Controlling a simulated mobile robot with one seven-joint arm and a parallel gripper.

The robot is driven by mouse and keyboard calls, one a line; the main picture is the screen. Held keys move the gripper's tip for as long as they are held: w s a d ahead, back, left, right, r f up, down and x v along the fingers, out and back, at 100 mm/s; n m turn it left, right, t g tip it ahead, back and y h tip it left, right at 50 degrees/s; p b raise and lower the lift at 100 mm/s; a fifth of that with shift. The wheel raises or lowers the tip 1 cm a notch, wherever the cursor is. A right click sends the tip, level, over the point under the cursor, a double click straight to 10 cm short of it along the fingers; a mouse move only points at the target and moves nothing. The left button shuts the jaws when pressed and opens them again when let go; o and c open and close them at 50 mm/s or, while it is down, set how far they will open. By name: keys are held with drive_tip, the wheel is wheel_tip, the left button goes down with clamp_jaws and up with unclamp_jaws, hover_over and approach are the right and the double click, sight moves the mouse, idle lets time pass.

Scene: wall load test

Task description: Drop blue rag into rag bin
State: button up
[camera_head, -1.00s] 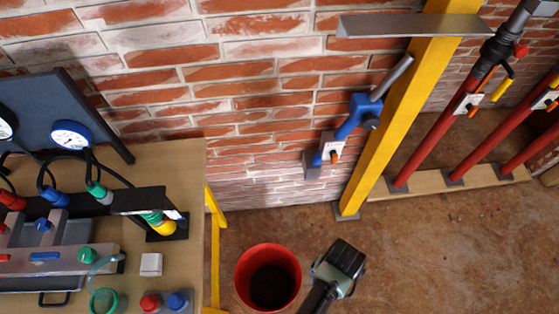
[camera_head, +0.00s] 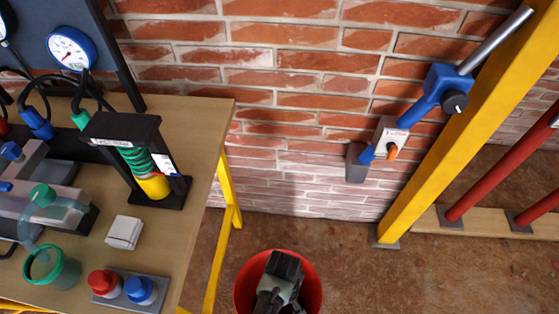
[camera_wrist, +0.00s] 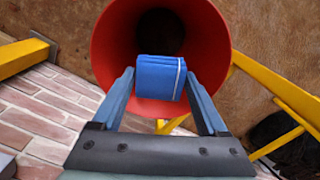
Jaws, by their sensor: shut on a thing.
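The blue rag (camera_wrist: 158,78) is a folded blue block with a pale band, held between the two fingers of my gripper (camera_wrist: 160,85) in the wrist view. The red rag bin (camera_wrist: 108,50) is open and lies directly beyond the rag in that view. In the head view my gripper (camera_head: 281,285) is over the mouth of the red bin (camera_head: 311,293), which stands on the floor. The rag is hidden behind my gripper in the head view. I cannot tell how far the rag is above the rim.
A wooden table (camera_head: 205,150) with yellow legs stands left of the bin. A yellow post (camera_head: 455,140) and blue wall strut (camera_head: 425,108) are at right.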

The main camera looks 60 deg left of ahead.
drive_tip(key=shift+s+a+f, duration=0.15)
drive_tip(key=shift+a+f, duration=0.05)
drive_tip(key=shift+f, duration=0.35)
wheel_tip(320, 180, down, 6)
drive_tip(key=b, duration=0.6)
drive_tip(key=shift+r, duration=0.15)
drive_tip(key=o, duration=1.1)
drive_tip(key=shift+r, duration=0.1)
wheel_tip(320, 180, up, 13)
drive_tip(key=p, duration=0.5)
